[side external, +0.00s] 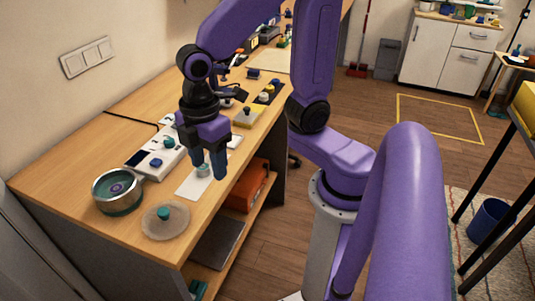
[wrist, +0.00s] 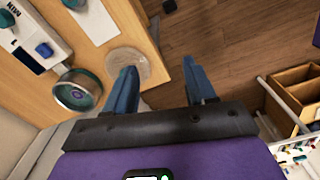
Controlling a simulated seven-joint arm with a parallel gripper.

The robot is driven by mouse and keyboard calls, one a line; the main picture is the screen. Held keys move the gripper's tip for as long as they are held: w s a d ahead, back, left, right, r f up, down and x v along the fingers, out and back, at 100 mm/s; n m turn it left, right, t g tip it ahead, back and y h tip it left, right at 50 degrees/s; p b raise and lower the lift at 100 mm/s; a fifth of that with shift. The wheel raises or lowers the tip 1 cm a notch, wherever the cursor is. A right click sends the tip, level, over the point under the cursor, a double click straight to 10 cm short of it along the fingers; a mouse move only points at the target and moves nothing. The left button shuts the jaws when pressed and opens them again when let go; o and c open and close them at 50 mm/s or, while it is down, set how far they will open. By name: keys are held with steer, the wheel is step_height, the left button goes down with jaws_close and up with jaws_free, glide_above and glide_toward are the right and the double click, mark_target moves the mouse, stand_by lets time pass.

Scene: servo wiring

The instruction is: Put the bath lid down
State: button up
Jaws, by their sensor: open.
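The bath lid (side external: 166,220), a pale translucent disc with a teal knob, lies flat on the wooden desk near its front edge. In the wrist view the lid (wrist: 151,66) is partly hidden behind my left-hand finger. The bath (side external: 117,204), a round metal-rimmed pot, stands uncovered to the left of the lid, apart from it; it also shows in the wrist view (wrist: 77,90). My gripper (side external: 208,169) is open, points down and has nothing between its fingers (wrist: 159,68). It is above and beyond the lid, not touching it, by a white sheet.
A white control unit (side external: 159,156) with blue and teal knobs stands behind the bath. A white sheet (side external: 188,186) lies near the desk edge, with a small teal-topped item (side external: 203,171) beside my fingers. An orange box (side external: 247,190) sits on the shelf below. Bare desk surrounds the lid.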

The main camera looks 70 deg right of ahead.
steer(key=s+d+m, duration=0.2)
steer(key=s+d, duration=0.3)
steer(key=s, duration=0.5)
steer(key=shift+s+d, duration=0.25)
steer(key=shift+d, duration=0.1)
